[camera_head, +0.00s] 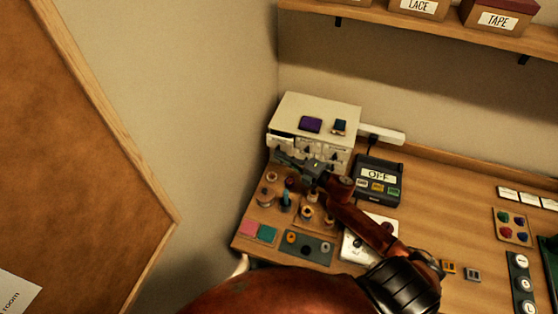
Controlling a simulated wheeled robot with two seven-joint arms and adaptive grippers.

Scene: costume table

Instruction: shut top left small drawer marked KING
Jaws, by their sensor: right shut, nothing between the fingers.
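The small white drawer cabinet (322,108) stands at the back left of the table against the wall. Its top left small drawer (280,143) seems to stick out a little from the front, with a dark gap along its top. Its label is too small to read. My right gripper (281,157) is shut and empty, with its fingertips just in front of and below that drawer; I cannot tell whether they touch it. The gripper covers part of the lower drawer fronts. My left gripper is out of view.
Spools and small pots (268,195) crowd the table in front of the cabinet. A black device marked OFF (378,177) stands to its right. A purple item (311,124) and a dark blue item (339,127) lie on top. A shelf (400,17) hangs above.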

